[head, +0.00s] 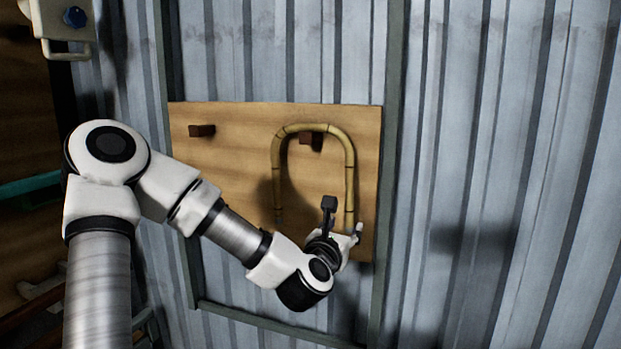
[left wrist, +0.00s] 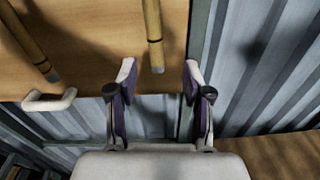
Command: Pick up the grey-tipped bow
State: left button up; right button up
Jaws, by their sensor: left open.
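The bow (head: 316,128) is a bent rattan rod shaped like an upside-down U, hanging over the right wooden peg (head: 313,139) of a wooden board. Its two legs point down. Its left leg ends in a grey tip (head: 280,222). In the left wrist view, a grey-tipped leg (left wrist: 154,35) ends just ahead of the gap between my left fingers, and the other leg (left wrist: 28,40) is at the left. My left gripper (left wrist: 159,78) is open and empty, below the bow's right leg; it also shows in the head view (head: 350,238). My right gripper is out of view.
The wooden board (head: 230,160) is fixed on a corrugated metal wall (head: 500,180). Its left peg (head: 201,130) is empty. A white box (head: 62,20) with a blue knob is at the upper left. A white curved piece (left wrist: 48,101) shows in the left wrist view.

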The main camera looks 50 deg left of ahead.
aim_at(348, 204)
pick_arm(q)
jog(key=shift+w+a+r+n+y+b, duration=0.15)
jog(key=shift+w+a+r+n+b, duration=0.3)
jog(key=shift+a+b, duration=0.2)
jog(key=shift+w+a+r+n+y+b, duration=0.15)
jog(key=shift+w+a+r+n+b, duration=0.2)
jog(key=shift+w+a+n+b, duration=0.2)
jog(key=w+p, duration=0.1)
jog(key=w+r+p, duration=0.1)
jog(key=w, duration=0.1)
jog(key=shift+a+r, duration=0.2)
jog(key=shift+w+a+f+p, duration=0.15)
jog(key=shift+w+a+p, duration=0.25)
jog(key=shift+w+a, duration=0.4)
jog(key=shift+a+f, duration=0.1)
jog(key=shift+a, duration=0.05)
jog(key=shift+w+d, duration=0.15)
jog(key=shift+d, duration=0.05)
jog(key=c, duration=0.7)
grip_shut()
